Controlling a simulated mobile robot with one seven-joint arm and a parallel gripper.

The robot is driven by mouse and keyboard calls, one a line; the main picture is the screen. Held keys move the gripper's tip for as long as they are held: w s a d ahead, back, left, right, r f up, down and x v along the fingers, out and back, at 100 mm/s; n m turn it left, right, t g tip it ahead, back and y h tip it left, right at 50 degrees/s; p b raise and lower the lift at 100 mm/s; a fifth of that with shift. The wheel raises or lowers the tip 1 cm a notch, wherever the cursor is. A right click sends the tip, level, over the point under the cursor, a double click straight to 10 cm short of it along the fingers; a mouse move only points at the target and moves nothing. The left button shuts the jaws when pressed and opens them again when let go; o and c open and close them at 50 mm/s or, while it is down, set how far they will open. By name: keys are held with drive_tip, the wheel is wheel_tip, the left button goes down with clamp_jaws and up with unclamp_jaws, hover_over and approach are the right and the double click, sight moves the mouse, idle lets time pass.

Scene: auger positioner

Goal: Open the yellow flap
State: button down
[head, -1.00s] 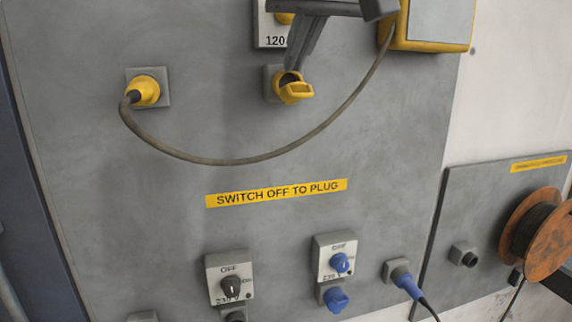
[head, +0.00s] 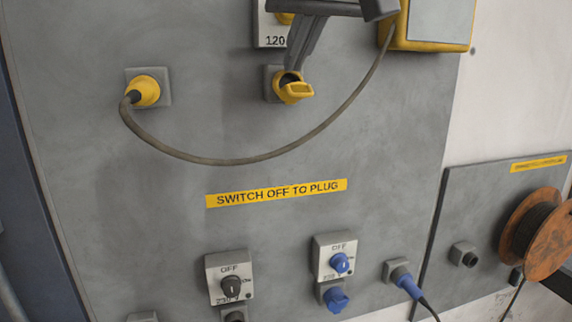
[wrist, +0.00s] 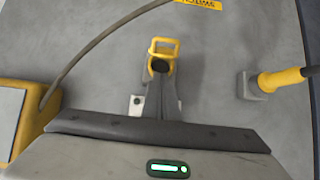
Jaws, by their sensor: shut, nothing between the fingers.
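The yellow flap (head: 297,92) is on a grey-based socket below the "120" switch box in the head view. It sticks out from the panel, its loop-shaped end toward the camera. In the wrist view the flap (wrist: 165,47) shows its open loop, with a dark round area just in front of my fingertips. My gripper (head: 291,74) is shut and empty, its fingertips at the upper side of the flap. In the wrist view my gripper (wrist: 159,73) meets the flap's near edge. The fingers hide part of the socket, and I cannot tell if they touch the flap.
A yellow plug (head: 146,91) sits in a socket to the left. Its grey cable (head: 240,163) hangs in a loop below the flap and rises to a yellow box (head: 432,25) at the right. Switches and blue plugs are lower down. The panel around the label (head: 276,193) is clear.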

sight(299, 85)
drive_tip(key=shift+s+f+b, duration=0.1)
drive_tip(key=shift+f+b, duration=1.05)
drive_tip(key=shift+f, duration=0.2)
drive_tip(key=shift+w+f+b, duration=0.2)
drive_tip(key=shift+f+b, duration=0.15)
drive_tip(key=shift+f, duration=0.05)
drive_tip(key=shift+s+f+b, duration=0.1)
drive_tip(key=shift+f+b, duration=0.7)
drive_tip(key=shift+f, duration=0.1)
drive_tip(key=s+d+b, duration=0.1)
drive_tip(key=s+d, duration=0.1)
drive_tip(key=s, duration=0.5)
drive_tip(key=shift+s+r+b, duration=0.15)
drive_tip(key=shift+s+b, duration=0.2)
drive_tip(key=shift+b, duration=0.05)
drive_tip(key=shift+d, duration=0.1)
